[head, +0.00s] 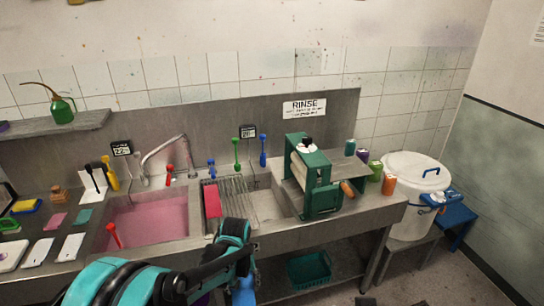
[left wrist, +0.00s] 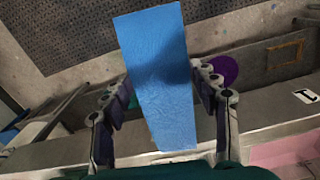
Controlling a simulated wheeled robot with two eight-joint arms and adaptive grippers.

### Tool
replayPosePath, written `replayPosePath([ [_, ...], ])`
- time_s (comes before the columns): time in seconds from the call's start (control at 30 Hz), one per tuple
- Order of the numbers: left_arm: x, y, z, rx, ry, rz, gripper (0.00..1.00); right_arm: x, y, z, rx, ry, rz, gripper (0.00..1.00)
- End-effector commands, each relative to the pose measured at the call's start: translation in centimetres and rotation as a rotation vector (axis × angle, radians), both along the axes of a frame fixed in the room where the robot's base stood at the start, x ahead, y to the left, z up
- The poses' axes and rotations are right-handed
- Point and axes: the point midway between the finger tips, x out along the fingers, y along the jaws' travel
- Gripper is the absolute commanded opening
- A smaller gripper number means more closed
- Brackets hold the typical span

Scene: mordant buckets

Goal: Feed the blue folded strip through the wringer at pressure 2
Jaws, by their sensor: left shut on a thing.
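My left gripper (head: 243,272) is shut on the blue folded strip (head: 243,292), in front of the sink bench and below its front edge. In the left wrist view the strip (left wrist: 155,75) is a flat, tapered blue piece between the fingers (left wrist: 162,103), reaching well past them. The green wringer (head: 318,182) stands on the bench to the right of the drying rack, apart from the strip. It has an orange crank grip (head: 348,189) and a dark and white knob (head: 306,145) on top. Its pressure setting is too small to read. My right gripper cannot be made out.
A pink-filled basin (head: 150,222) and a wire rack (head: 232,198) with a red piece lie left of the wringer. Small bottles (head: 376,170) and a white lidded bucket (head: 414,190) stand to its right. A teal crate (head: 310,270) sits on the lower shelf.

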Motion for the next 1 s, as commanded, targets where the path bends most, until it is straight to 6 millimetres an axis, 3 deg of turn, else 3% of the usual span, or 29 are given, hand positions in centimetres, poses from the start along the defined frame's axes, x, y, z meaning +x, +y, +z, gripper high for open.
replayPosePath([
  [0.03, -0.3, 0.9, -1.6, 0.0, 0.0, -0.009, 0.28, 0.0, 0.0, -1.5, 0.0, 0.0, 0.0, 0.4],
  [0.2, -1.6, 4.2, -5.8, 0.0, 0.0, -0.072, 0.28, 0.0, 0.0, -5.2, 0.0, 0.0, 0.0, 0.4],
  [0.4, -3.3, 7.5, -9.5, 0.0, 0.0, -0.145, 0.28, 0.0, 0.0, -8.6, 0.0, 0.0, 0.0, 0.4],
  [0.57, -3.9, 8.5, -10.4, 0.0, 0.0, -0.173, 0.28, 0.0, 0.0, -9.4, 0.0, 0.0, 0.0, 0.4],
  [0.83, -4.0, 8.7, -10.4, 0.0, 0.0, -0.18, 0.28, 0.0, 0.0, -9.3, 0.0, 0.0, 0.0, 0.4],
  [0.9, -4.0, 8.7, -10.4, 0.0, 0.0, -0.179, 0.28, 0.0, 0.0, -9.3, 0.0, 0.0, 0.0, 0.34],
  [1.0, -4.0, 8.6, -10.4, 0.0, 0.0, -0.179, 0.28, 0.0, 0.0, -9.3, 0.0, 0.0, 0.0, 0.34],
])
